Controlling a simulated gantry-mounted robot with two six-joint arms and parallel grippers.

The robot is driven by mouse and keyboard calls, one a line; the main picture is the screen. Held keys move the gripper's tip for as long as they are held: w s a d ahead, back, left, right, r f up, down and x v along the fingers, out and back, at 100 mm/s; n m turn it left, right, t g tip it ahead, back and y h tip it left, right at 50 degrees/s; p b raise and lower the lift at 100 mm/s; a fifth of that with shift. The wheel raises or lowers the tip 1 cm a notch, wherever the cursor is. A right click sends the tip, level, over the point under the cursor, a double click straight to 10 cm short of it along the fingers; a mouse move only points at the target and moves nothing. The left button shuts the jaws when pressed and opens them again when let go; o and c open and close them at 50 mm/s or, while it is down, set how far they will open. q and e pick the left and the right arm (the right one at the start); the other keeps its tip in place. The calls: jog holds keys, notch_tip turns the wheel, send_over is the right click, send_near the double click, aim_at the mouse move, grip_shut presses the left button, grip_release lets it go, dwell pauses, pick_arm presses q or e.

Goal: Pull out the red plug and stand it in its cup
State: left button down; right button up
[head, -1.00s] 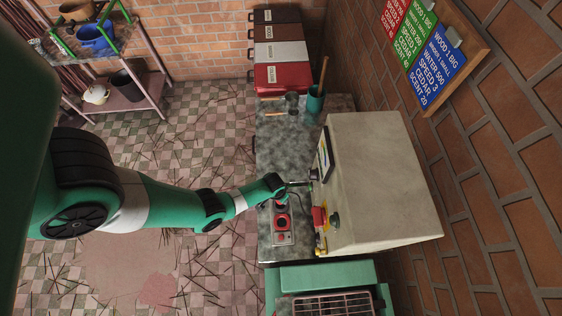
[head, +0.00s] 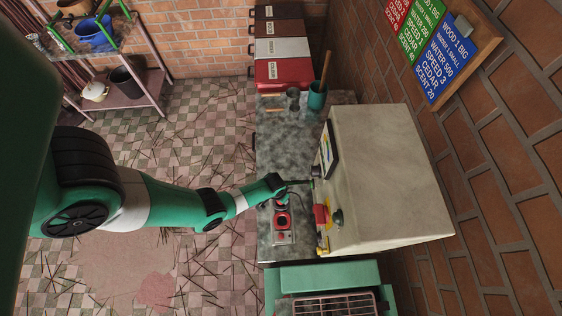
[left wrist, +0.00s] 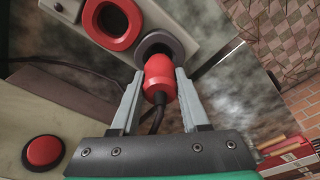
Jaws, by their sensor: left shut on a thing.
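My left gripper is shut on the red plug (left wrist: 159,76); its two grey fingers (left wrist: 158,88) flank the plug in the left wrist view. A dark cable runs from the plug's near end. The plug's far end overlaps the dark-ringed round opening (left wrist: 170,42) of a grey block; I cannot tell whether it is inside or just in front. A red-ringed cup (left wrist: 112,22) sits beside that opening. In the head view the block (head: 276,239) lies on the counter under my left wrist, and the plug is not clear there. My right gripper is not in view.
The pale machine (head: 385,185) stands to the right of the block, with a red button (left wrist: 43,150) close to my left gripper. The marbled counter (head: 285,140) is bare between the block and the green cup (head: 316,98). Crates (head: 280,48) stand behind.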

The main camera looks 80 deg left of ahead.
pick_arm(q)
jog(key=shift+f+b, duration=1.45)
jog(key=shift+f, duration=0.05)
jog(key=shift+c, duration=1.6)
grip_release()
jog(key=shift+r, duration=0.1)
jog(key=shift+r, duration=0.1)
